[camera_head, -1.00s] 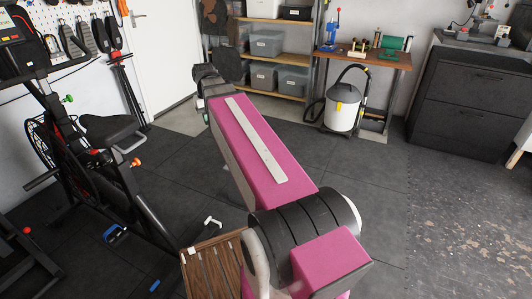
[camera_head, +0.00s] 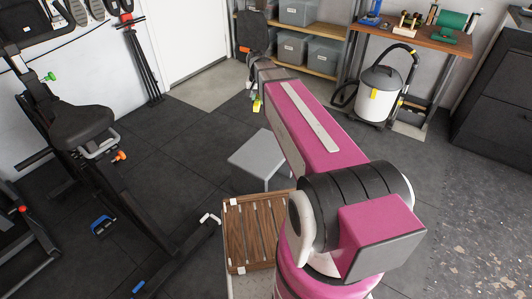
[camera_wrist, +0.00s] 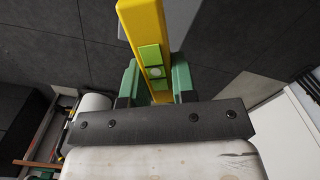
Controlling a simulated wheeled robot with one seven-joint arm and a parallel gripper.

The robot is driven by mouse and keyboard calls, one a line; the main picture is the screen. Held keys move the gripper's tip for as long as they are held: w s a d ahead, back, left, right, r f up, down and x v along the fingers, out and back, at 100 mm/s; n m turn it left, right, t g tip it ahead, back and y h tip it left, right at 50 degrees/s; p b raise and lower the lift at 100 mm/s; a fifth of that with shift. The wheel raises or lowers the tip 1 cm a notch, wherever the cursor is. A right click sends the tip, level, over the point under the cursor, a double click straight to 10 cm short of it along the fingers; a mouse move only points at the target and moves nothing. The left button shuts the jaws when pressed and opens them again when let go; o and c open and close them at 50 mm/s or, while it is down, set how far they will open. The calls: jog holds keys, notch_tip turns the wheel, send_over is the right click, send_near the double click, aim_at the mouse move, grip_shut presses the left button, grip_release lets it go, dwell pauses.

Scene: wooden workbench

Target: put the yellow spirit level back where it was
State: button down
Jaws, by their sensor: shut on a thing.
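The yellow spirit level (camera_wrist: 143,22) is gripped between the green fingers of my gripper (camera_wrist: 157,84) in the wrist view. A green vial block with a pale round centre sits on it between the fingers. My gripper is mostly hidden there behind the arm. The level hangs in the air above the dark floor.
A grey stool (camera_head: 252,152) stands beneath my arm. At the back are a wooden workbench (camera_head: 400,32) with tools on it, a shelf with grey bins (camera_head: 325,52) and a vacuum cleaner (camera_head: 380,95). An exercise bike (camera_head: 80,125) stands at left. Dark floor lies between.

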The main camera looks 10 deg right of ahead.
jog(key=w+a+f+m, duration=0.1)
jog(key=w+a+f, duration=0.1)
jog(key=f, duration=0.4)
jog(key=w+a+f+m, duration=0.1)
jog(key=a+f+m, duration=0.1)
jog(key=f, duration=0.5)
jog(key=m, duration=0.2)
send_over(267, 151)
jog(key=f, duration=1.8)
jog(key=shift+w+a+f, duration=0.15)
jog(key=shift+a+f, duration=0.05)
jog(key=shift+d+f, duration=0.1)
jog(key=shift+f, duration=1.9)
jog(key=shift+f, duration=0.2)
jog(key=c, duration=0.9)
grip_release()
jog(key=shift+c, duration=0.2)
jog(key=shift+r, duration=0.15)
